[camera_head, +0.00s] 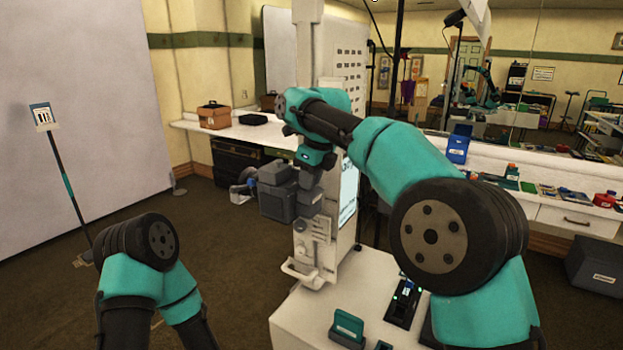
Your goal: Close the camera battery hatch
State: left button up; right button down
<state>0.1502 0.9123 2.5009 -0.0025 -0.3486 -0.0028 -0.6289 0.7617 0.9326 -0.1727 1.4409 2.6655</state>
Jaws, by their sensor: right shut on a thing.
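A dark grey boxy body, which looks like the camera (278,203), is beside the white column, with a round lens-like part on its left. My right arm reaches in from the right, and its wrist is bent down at the camera's upper right. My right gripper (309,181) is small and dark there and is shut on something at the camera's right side. The fingertips blend with the camera, so I cannot make out the hatch or how far it stands open. My left arm shows at the lower left; its gripper is not in view.
A white cabinet top (300,312) is in front, with a green-and-dark item (347,328) and a dark device with green lights (403,303). A white column (310,235) stands behind it. A pole with a card (42,117) is at left. Floor is open between.

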jog(key=c, duration=1)
grip_release()
jog(key=shift+c, duration=0.2)
